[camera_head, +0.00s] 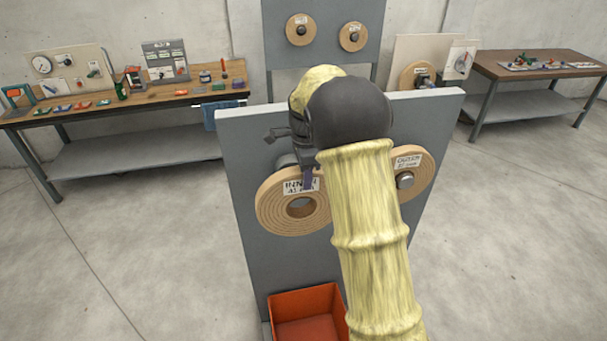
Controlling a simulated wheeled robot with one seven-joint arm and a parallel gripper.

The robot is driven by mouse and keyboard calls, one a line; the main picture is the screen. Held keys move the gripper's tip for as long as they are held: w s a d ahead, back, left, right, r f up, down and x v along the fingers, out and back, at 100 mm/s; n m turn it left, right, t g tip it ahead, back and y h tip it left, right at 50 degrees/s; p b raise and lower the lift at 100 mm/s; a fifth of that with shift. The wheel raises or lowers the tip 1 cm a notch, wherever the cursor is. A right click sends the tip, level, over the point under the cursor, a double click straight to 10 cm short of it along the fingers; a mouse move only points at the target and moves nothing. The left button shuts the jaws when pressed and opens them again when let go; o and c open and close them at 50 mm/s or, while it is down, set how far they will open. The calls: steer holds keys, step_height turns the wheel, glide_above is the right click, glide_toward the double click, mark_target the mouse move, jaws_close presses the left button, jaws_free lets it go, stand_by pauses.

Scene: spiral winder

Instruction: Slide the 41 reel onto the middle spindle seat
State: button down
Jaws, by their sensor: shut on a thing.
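A pale tan reel (268,217) with a white label reading "INNER" and a partly legible "41" line is at the left of the grey upright panel (243,143). My gripper (307,181) is shut on the upper rim of this reel, by its label. The reel's face is towards the camera, and no spindle end shows in its centre hole. A second tan reel (411,182), labelled "OUTER", sits on a metal spindle (405,181) at the panel's right. My arm covers the panel's middle, so the middle spindle seat cannot be made out.
An orange bin (306,307) stands below at the panel's foot. Behind, a grey rack (322,14) carries two small reels. A cluttered workbench (160,101) is at left and another table (537,64) at right. The floor on both sides is clear.

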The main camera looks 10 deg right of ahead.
steer(key=s+r+b, duration=0.1)
steer(key=s+b, duration=0.3)
steer(key=s, duration=0.6)
steer(key=shift+s, duration=0.3)
stand_by(0.4)
stand_by(1.3)
step_height(320, 180, down, 34)
steer(key=n+b, duration=0.5)
steer(key=n, duration=1.3)
steer(key=shift+w+b, duration=0.4)
steer(key=shift+w, duration=0.05)
